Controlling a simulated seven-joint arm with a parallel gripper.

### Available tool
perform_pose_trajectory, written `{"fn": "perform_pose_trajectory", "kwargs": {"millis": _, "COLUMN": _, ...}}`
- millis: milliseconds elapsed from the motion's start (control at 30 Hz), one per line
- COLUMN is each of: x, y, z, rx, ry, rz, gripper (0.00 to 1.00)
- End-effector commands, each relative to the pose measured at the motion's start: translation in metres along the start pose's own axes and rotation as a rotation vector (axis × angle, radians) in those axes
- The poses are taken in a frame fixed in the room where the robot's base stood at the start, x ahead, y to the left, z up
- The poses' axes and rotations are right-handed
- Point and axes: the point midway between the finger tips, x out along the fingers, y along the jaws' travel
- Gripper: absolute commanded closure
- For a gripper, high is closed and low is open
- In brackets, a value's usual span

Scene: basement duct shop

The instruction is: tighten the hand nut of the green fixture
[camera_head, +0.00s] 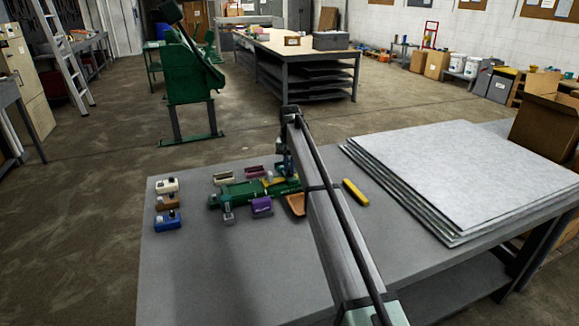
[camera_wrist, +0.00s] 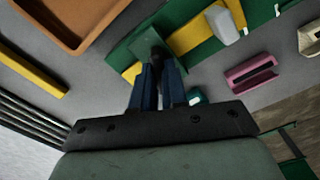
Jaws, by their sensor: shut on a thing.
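The green fixture (camera_head: 240,191) lies on the grey bench, its right end partly hidden by my arm in the head view. In the wrist view its green body (camera_wrist: 118,52) shows with a yellow strip (camera_wrist: 188,36) and a light grey clamp piece (camera_wrist: 224,26). My gripper (camera_wrist: 158,78) reaches to this end of the fixture with its blue fingers close together. It is shut on a dark part between the fingertips, which looks like the hand nut (camera_wrist: 157,55); the fingers hide most of it. In the head view my gripper (camera_head: 286,168) is over the fixture's right end.
A purple block (camera_head: 261,207) is in front, a maroon channel (camera_head: 255,171) behind. White, brown and blue blocks (camera_head: 167,221) stand left. A sheet stack (camera_head: 465,170) covers the bench's right.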

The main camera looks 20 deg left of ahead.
Motion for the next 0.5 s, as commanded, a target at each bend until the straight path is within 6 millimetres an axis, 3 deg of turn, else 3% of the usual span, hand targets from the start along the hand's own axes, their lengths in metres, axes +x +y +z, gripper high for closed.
{"fn": "perform_pose_trajectory", "kwargs": {"millis": 500, "x": -0.0004, "y": 0.0, "z": -0.0002, "rx": 0.489, "ry": 0.0, "rz": 0.0, "gripper": 1.0}}
